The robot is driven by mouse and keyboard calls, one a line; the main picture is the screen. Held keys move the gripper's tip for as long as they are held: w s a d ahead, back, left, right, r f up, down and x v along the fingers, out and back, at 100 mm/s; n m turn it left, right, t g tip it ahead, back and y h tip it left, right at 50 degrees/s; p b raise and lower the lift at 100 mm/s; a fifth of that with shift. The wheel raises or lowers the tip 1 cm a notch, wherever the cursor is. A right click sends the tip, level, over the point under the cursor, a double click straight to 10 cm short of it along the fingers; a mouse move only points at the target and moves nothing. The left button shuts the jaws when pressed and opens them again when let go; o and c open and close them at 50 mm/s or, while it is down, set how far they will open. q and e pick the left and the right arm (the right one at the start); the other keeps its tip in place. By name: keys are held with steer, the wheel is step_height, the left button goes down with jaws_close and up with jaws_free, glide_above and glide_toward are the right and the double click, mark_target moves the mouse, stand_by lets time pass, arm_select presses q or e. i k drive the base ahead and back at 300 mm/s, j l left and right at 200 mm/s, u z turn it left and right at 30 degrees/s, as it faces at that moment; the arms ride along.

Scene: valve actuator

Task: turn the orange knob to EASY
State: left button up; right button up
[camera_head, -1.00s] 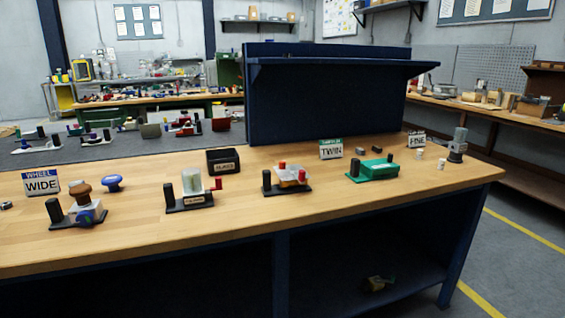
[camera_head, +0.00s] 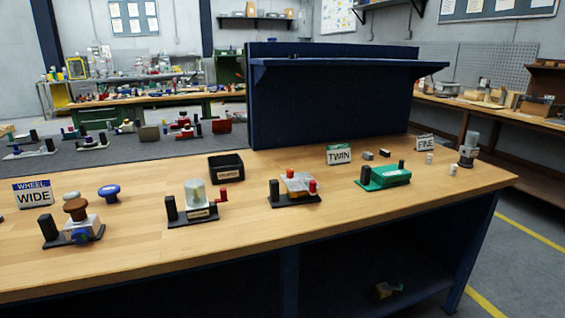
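No knob that is plainly orange and no EASY marking can be read at this size. A small orange-red cap (camera_head: 290,173) stands on a clear-and-tan device (camera_head: 297,187) on a black base mid-bench. Neither of my grippers is in view.
The wooden bench (camera_head: 250,235) also holds a clear cylinder device (camera_head: 196,197) with a red handle, a green device (camera_head: 388,177), a black bin (camera_head: 226,168), a blue knob (camera_head: 109,193) and WIDE (camera_head: 34,195) and TWIN (camera_head: 339,155) signs. The bench's front strip is clear.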

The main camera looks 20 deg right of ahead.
mark_target(290, 172)
steer(key=i+j+z, duration=0.2)
steer(key=i, duration=0.35)
steer(key=i+j+z, duration=0.2)
steer(key=i+j, duration=0.15)
steer(key=i, duration=0.15)
